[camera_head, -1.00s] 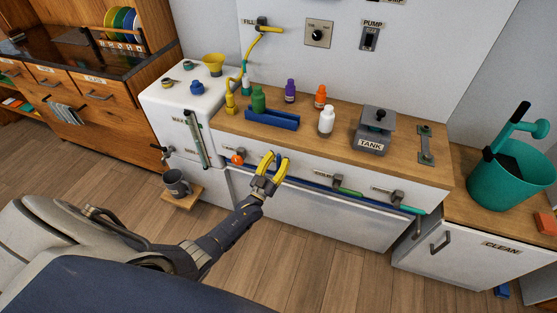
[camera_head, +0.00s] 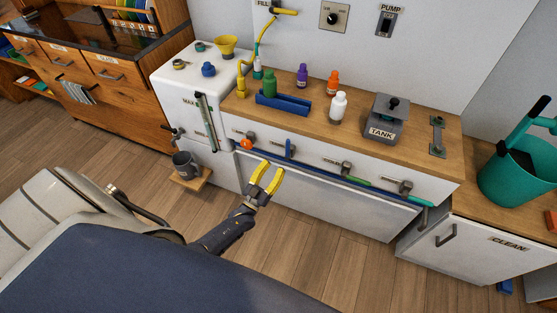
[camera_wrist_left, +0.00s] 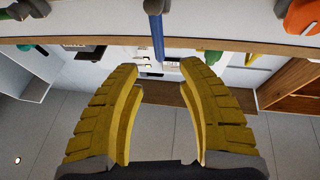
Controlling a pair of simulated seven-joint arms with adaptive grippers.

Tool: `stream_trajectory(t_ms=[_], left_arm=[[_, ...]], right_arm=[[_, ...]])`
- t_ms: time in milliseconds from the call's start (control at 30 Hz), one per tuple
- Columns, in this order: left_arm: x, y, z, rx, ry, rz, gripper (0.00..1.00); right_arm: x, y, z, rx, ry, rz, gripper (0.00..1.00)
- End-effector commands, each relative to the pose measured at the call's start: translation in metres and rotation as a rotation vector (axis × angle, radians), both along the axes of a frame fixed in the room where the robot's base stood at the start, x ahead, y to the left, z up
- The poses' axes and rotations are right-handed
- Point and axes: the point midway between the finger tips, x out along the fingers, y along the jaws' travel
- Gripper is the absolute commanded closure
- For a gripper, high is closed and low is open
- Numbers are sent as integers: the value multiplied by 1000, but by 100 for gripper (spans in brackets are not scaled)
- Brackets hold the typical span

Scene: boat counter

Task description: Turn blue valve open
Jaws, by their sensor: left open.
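The blue valve handle (camera_head: 288,148) is on the white cabinet front under the wooden counter edge, between the orange valve and a grey-bodied valve with a green handle. The handle stands roughly upright, across the line of the pipe. In the left wrist view the blue handle (camera_wrist_left: 157,35) points down toward the space between my fingertips. My left gripper (camera_head: 272,168) is open and empty, with yellow fingers, just in front of and below-left of the handle. In the left wrist view the gripper (camera_wrist_left: 160,68) shows a wide gap. My right gripper is not in view.
The orange valve (camera_head: 246,143) is left of the blue one; the green-handled valve (camera_head: 356,181) is to the right. A grey mug (camera_head: 186,165) stands on a small shelf at left. Bottles and a blue tray (camera_head: 283,106) stand on the counter. The floor in front is clear.

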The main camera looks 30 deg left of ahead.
Motion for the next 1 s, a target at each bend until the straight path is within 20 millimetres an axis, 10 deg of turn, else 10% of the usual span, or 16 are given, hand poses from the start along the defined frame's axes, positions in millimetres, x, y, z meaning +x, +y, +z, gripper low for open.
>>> stream_trajectory(t_ms=[767,1000], left_arm=[[-9,0,-8,3,19,-4,61],[-3,-5,-77,103,281,-7,61]], right_arm=[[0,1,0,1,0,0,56],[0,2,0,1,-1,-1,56]])
